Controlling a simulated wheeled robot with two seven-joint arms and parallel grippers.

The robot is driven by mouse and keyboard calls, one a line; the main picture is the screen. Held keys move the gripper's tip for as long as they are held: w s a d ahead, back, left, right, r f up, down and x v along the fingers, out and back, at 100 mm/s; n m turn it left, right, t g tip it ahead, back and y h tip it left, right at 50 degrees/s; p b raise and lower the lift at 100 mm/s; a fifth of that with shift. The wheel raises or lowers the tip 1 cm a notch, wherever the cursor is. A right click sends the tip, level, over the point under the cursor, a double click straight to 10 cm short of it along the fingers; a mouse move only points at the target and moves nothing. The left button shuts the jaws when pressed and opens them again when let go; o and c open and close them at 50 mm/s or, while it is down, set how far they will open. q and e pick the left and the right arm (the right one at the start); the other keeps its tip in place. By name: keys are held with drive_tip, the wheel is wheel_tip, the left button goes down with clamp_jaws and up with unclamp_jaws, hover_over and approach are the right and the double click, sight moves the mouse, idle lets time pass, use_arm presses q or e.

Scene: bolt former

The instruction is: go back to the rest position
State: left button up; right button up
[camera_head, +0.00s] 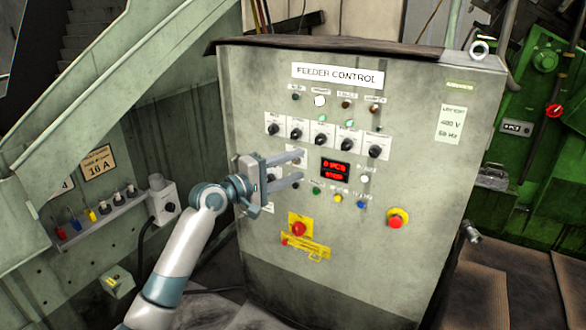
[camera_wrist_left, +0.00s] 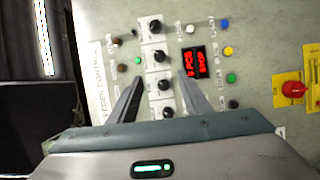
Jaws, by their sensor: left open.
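My left gripper (camera_head: 299,168) is in front of the feeder control panel (camera_head: 250,90), left of its red display (camera_head: 335,170). Its two fingers are apart, with nothing between them. In the left wrist view the open fingers (camera_wrist_left: 158,88) point at the panel, with a column of black knobs (camera_wrist_left: 160,56) showing between and beyond them. The display (camera_wrist_left: 193,62) shows beside the right finger in that view. I cannot tell whether the fingertips touch the panel. The gripper hides part of the panel's left side. My right gripper is not in view.
Red emergency buttons (camera_head: 397,218) and (camera_head: 298,229) stick out low on the panel. A socket strip (camera_head: 100,218) and a grey switch box (camera_head: 164,200) are at the left. A green machine (camera_head: 545,130) stands at the right. A sloping green beam (camera_head: 120,80) crosses the upper left.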

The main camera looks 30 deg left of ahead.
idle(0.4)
use_arm(q)
wheel_tip(320, 180, down, 21)
drive_tip(key=g+y, duration=0.2)
drive_tip(key=y, duration=0.1)
drive_tip(key=s+d+f+m+g+y, duration=0.15)
drive_tip(key=s+f, duration=0.25)
drive_tip(key=f, duration=0.8)
drive_tip(key=s+f+m+g+y, duration=0.1)
drive_tip(key=s+f+m, duration=0.25)
drive_tip(key=f, duration=0.85)
drive_tip(key=s+d+f+m+g, duration=0.1)
drive_tip(key=s+d+f+m, duration=0.15)
drive_tip(key=s+f, duration=0.7)
drive_tip(key=s+d+f+m+g, duration=0.2)
drive_tip(key=s+d+f, duration=0.1)
drive_tip(key=s+f, duration=0.65)
drive_tip(key=s+d+f+m+g, duration=0.1)
drive_tip(key=s+d+f+m, duration=0.2)
drive_tip(key=s+f, duration=0.3)
drive_tip(key=s+d+f+m+g, duration=0.1)
drive_tip(key=s+d+f+m, duration=0.2)
drive_tip(key=s, duration=1.3)
drive_tip(key=d+f, duration=0.2)
drive_tip(key=d, duration=0.1)
drive_tip(key=shift+f+g, duration=0.35)
drive_tip(key=shift+f, duration=0.05)
drive_tip(key=shift+w, duration=0.1)
